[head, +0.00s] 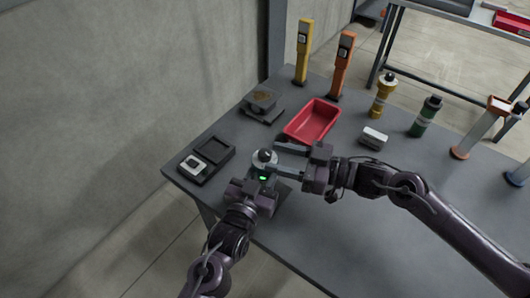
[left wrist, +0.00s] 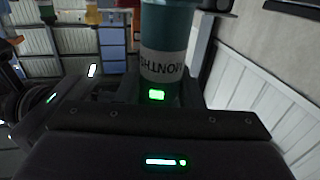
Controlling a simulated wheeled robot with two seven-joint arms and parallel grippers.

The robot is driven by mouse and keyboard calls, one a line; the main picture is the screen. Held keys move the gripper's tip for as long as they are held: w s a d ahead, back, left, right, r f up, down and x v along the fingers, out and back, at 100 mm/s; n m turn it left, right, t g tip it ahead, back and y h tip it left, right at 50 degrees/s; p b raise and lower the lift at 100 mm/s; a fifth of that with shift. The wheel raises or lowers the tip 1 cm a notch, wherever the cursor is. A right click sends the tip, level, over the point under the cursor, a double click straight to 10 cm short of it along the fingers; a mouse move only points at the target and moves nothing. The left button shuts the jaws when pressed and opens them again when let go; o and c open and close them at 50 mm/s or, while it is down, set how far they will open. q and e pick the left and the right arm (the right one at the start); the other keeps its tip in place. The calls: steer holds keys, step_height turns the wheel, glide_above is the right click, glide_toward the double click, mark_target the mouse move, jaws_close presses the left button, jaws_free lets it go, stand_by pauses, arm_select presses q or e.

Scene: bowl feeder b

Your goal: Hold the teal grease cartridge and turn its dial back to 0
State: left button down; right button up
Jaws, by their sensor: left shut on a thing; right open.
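The teal grease cartridge (left wrist: 164,28) stands between the jaws of my left gripper (left wrist: 165,98) in the left wrist view, with a pale label reading "MONTHS" upside down. In the head view its round pale grey dial end (head: 264,155) shows above my left gripper (head: 260,183), which is shut on the cartridge's body. My right gripper (head: 267,158) is open, coming in from the right, with one finger on the far side of the dial and one on the near side. I cannot tell whether they touch it. The dial's setting is too small to read.
A red tray (head: 328,110) lies behind the right gripper. A black tray (head: 222,149) with a pale device is at left, a dark stand (head: 250,113) behind. A white box (head: 374,136), a yellow bottle (head: 381,98) and a green bottle (head: 424,119) stand right. The table's near right is clear.

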mark_target(269, 159)
steer(key=shift+x, duration=2)
steer(key=c, duration=1)
steer(key=shift+m+t, duration=0.3)
steer(key=shift+t, duration=0.2)
steer(key=m+t+h, duration=0.1)
steer(key=t, duration=0.1)
steer(key=shift+s+f+m+t, duration=0.1)
steer(key=shift+s+m+t, duration=0.05)
steer(key=shift+m+t, duration=0.2)
steer(key=shift+m+t+h, duration=1.75)
steer(key=shift+t+h, duration=0.05)
steer(key=shift+t, duration=0.25)
